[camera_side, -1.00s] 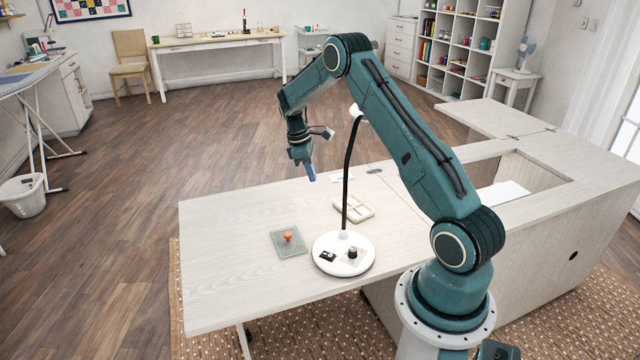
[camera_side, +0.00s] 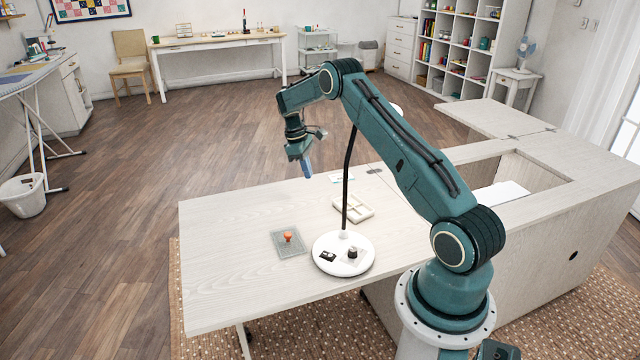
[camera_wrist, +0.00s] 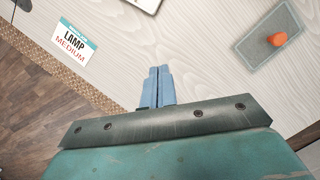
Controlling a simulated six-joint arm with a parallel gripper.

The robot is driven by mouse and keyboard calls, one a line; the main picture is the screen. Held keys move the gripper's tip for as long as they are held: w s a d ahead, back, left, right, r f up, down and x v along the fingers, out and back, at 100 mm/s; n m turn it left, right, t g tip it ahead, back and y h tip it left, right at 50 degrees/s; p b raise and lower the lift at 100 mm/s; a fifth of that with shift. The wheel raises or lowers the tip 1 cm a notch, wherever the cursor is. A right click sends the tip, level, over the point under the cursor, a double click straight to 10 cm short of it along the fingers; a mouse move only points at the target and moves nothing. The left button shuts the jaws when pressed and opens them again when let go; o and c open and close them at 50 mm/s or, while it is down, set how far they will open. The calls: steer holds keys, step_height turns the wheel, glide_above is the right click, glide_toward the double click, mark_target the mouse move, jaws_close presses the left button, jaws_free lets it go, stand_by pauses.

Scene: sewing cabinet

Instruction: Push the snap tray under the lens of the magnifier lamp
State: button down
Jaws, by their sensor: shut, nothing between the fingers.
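The snap tray (camera_side: 353,207), a pale tray with compartments, lies on the table behind the magnifier lamp's neck in the side view. The magnifier lamp has a round white base (camera_side: 343,262) and a thin black neck (camera_side: 347,180). Its head is mostly behind my arm; only a white edge (camera_side: 397,108) shows, so I cannot tell where the lens sits over the table. My gripper (camera_side: 308,174) is above the table's far edge, left of and beyond the tray, apart from it. Its blue fingers (camera_wrist: 160,70) are together and empty in the wrist view.
A grey pad (camera_side: 290,243) with an orange knob (camera_side: 288,236) lies left of the lamp base. A card reading "LAMP MEDIUM" (camera_wrist: 73,43) lies near the table edge. The table's left part is clear. The lamp neck stands close to the tray.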

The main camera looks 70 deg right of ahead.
mark_target(329, 205)
steer(key=x, duration=0.8)
steer(key=shift+s+f, duration=0.15)
steer(key=shift+f, duration=0.15)
steer(key=shift+s+d, duration=0.15)
steer(key=shift+s, duration=0.7)
steer(key=shift+s+d, duration=0.2)
steer(key=shift+s, duration=0.9)
steer(key=shift+s, duration=0.1)
steer(key=shift+s+d, duration=0.2)
steer(key=shift+s, duration=0.9)
steer(key=shift+s+d, duration=0.15)
steer(key=shift+s, duration=1)
steer(key=shift+w, duration=0.2)
